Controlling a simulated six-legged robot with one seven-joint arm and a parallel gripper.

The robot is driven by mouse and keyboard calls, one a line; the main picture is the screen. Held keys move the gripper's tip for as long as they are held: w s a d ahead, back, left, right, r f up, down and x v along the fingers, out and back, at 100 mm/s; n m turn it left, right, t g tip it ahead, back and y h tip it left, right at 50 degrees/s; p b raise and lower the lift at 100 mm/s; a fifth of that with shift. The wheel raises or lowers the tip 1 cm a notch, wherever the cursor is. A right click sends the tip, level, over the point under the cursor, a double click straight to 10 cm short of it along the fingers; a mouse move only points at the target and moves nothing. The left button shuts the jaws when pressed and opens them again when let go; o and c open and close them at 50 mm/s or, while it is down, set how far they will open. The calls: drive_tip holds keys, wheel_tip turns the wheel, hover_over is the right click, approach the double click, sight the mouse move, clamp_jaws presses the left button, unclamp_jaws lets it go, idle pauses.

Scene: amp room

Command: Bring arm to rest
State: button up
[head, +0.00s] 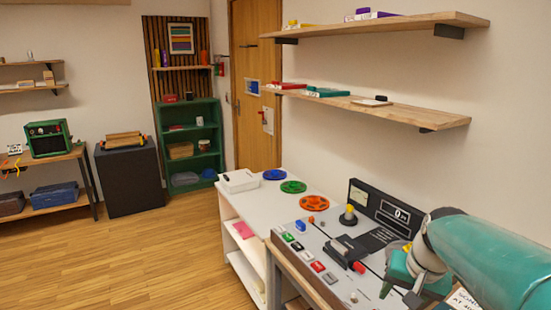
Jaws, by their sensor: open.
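My teal arm (485,262) enters from the lower right corner, over the right part of a grey control panel (333,268). My gripper (398,293) hangs at its end, fingers pointing down, open. I see nothing between the fingers. The arm hides the right end of the panel. I cannot tell how high the fingertips are above the surface.
Two wall shelves (375,108) hang above. The wooden floor (130,255) at left is clear.

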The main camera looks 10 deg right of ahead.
drive_tip(key=s+a+n+t, duration=0.1)
drive_tip(key=s+a+n, duration=0.2)
drive_tip(key=s+a, duration=0.2)
drive_tip(key=s+a+r+n+t, duration=0.1)
drive_tip(key=s+a+n, duration=0.2)
drive_tip(key=a, duration=0.7)
drive_tip(key=shift+s+a+r, duration=0.2)
drive_tip(key=shift+s+a, duration=0.05)
drive_tip(key=shift+s, duration=0.95)
drive_tip(key=shift+d, duration=0.15)
